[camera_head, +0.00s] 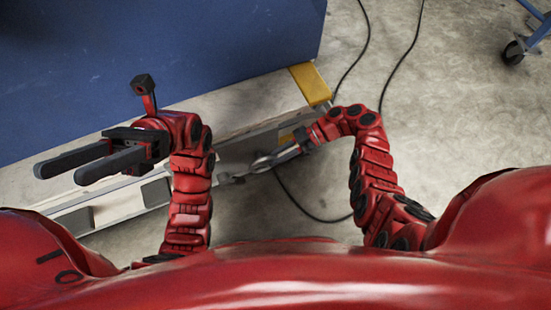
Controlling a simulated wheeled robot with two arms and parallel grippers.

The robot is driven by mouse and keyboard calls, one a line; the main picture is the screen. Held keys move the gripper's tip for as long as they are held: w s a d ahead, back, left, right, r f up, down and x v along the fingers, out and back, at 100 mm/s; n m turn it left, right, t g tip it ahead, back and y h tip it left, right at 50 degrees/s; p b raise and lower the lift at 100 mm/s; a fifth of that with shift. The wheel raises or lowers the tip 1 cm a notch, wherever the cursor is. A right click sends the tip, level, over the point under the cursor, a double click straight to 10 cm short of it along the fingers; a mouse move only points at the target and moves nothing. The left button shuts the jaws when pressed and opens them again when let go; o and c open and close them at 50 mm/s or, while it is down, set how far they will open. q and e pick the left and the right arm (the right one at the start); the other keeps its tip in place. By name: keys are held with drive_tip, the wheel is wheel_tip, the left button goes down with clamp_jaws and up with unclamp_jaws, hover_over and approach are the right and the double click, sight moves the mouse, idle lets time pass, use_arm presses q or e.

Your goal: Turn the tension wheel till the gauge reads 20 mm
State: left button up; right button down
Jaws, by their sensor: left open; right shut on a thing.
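My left gripper (78,168) is at the left of the head view, its two dark fingers apart with nothing between them. It is above a pale bench or rail and well away from the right gripper. My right gripper (287,152) is low near the middle, pointing left and down. It is shut at a small grey, ring-like metal part (262,163), which may be the tension wheel; it is too small to be sure. The contact is partly hidden by the gripper. I cannot make out a gauge or any reading.
A large blue panel (150,60) fills the upper left, with a yellow corner piece (310,84) at its lower right. Dark cables (372,40) run over the concrete floor (455,110). A blue wheeled frame (515,50) stands at the upper right.

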drive_tip(key=shift+f+y+b, duration=0.25)
drive_tip(key=shift+y+b, duration=0.15)
drive_tip(key=shift+b, duration=0.25)
use_arm(q)
drive_tip(key=s+a+f+m+t+y, duration=0.1)
drive_tip(key=s+a+m+t+y, duration=0.2)
drive_tip(key=s+a+t, duration=0.3)
drive_tip(key=shift+s+f+m+t, duration=0.15)
drive_tip(key=shift+s+m+t, duration=0.2)
drive_tip(key=shift+t, duration=0.65)
use_arm(e)
drive_tip(key=c, duration=0.8)
unclamp_jaws()
drive_tip(key=shift+d+r, duration=0.1)
